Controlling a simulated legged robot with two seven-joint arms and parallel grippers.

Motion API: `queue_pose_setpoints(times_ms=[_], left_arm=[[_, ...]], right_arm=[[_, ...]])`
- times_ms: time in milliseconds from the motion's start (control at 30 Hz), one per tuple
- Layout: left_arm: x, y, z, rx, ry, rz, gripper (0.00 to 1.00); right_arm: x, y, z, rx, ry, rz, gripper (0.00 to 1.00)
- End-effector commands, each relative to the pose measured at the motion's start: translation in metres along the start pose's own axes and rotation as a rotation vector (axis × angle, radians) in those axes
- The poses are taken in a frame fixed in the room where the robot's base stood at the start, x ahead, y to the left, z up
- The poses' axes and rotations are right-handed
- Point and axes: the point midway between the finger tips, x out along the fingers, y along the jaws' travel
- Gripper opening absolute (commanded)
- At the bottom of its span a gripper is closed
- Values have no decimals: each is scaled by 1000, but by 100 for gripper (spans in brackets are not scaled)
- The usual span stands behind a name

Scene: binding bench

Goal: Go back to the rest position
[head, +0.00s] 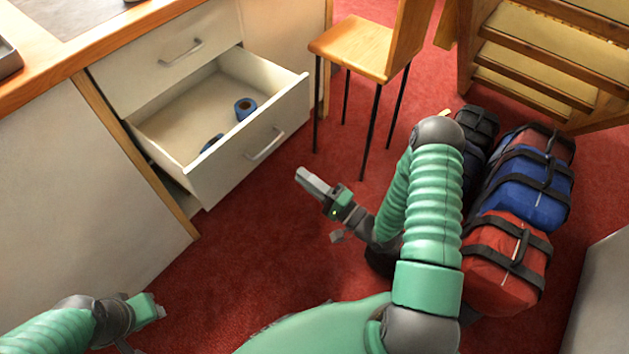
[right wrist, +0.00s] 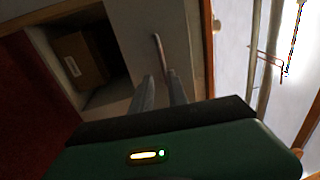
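My right gripper (head: 314,184) hangs over the red carpet in the head view, right of the open drawer and apart from it. In the right wrist view its two fingers (right wrist: 161,94) stand apart with nothing between them. My left gripper (head: 152,308) is low at the left of the head view, in front of the white cabinet; its fingers are mostly hidden. The drawer (head: 232,165) is pulled out. A blue tape roll (head: 245,108) lies in it, and another blue item (head: 212,142) is partly hidden by the drawer front.
A wooden chair (head: 352,47) stands behind the drawer. Red, blue and black bags (head: 532,187) lie on the right, beside my right arm. Wooden steps (head: 545,60) are at the back right. A brown box (right wrist: 85,58) sits in a compartment in the right wrist view.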

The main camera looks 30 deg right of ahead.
Motion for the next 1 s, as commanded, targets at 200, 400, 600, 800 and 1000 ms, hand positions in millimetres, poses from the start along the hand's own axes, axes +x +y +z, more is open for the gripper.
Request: queue_pose_setpoints(times_ms=[200, 400, 600, 800, 1000], left_arm=[[-6, 0, -2, 0, 0, 0, 36], [-6, 0, -1, 0, 0, 0, 36], [-6, 0, -1, 0, 0, 0, 36], [-6, 0, -1, 0, 0, 0, 36], [-6, 0, -1, 0, 0, 0, 36]], right_arm=[[-32, 0, 0, 1, 0, 2, 20], [-34, 1, 0, 0, -1, 1, 20], [-34, 1, 0, 0, -1, 1, 20], [-18, 11, 2, -123, -45, 110, 20], [17, 44, -7, -698, -229, 632, 20]])
